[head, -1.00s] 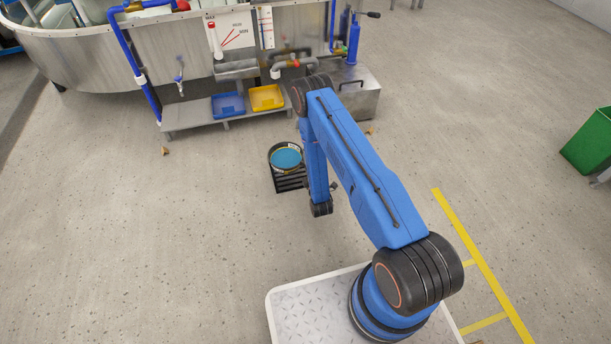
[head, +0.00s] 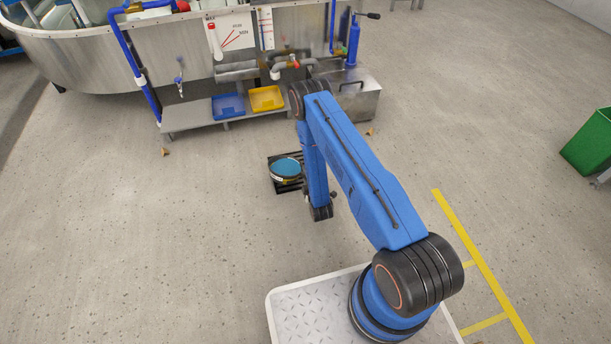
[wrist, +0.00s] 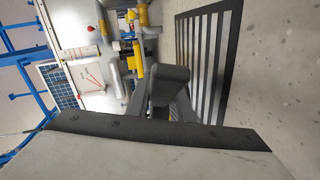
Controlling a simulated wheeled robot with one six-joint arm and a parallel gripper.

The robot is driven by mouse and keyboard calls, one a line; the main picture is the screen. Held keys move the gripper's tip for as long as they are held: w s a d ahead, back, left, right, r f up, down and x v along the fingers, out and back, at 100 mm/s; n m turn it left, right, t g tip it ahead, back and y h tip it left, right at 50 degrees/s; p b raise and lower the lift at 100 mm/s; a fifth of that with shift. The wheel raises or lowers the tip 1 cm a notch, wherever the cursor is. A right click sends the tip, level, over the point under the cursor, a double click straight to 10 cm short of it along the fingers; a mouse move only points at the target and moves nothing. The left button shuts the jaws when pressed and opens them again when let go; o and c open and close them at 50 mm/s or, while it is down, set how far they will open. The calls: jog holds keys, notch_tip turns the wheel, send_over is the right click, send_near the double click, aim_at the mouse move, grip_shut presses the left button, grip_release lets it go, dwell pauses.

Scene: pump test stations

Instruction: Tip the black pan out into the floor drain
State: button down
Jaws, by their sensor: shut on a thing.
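The black pan (head: 286,170) shows in the head view as a small round shape with a blue face and a pale rim. It overlaps the floor drain (head: 276,159), a dark slatted grating just left of my arm's lower end. It looks tilted, but I cannot tell how much liquid is in it. My gripper (wrist: 168,92) is shut and shows as dark grey parts in the middle of the wrist view; my arm hides it in the head view. The drain's slats also show in the wrist view (wrist: 208,50). The grip on the pan is hard to see.
A metal tank (head: 85,62) with pipes stands at the back. Its low shelf (head: 185,125) holds a blue tray (head: 228,106) and a yellow tray (head: 267,98). A metal box (head: 358,97) is right of it. A green bin (head: 590,143) is far right. Floor left is clear.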

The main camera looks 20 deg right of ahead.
jog(key=w+d+r+m+g+y, duration=0.2)
jog(key=w+d+m+g+y, duration=0.2)
jog(key=m+g+y, duration=0.4)
jog(key=shift+s+a+f+n+t+h, duration=0.2)
jog(key=shift+s+a+n+t+h, duration=0.45)
jog(key=shift+n+t+h, duration=0.55)
jog(key=shift+s+a+f+n+t+h, duration=0.2)
jog(key=shift+s+a+n+t+h, duration=0.4)
jog(key=shift+n+t+h, duration=0.6)
jog(key=shift+s+a+f+n+t+h, duration=0.2)
jog(key=shift+s+a+n+t+h, duration=0.6)
jog(key=shift+h, duration=0.6)
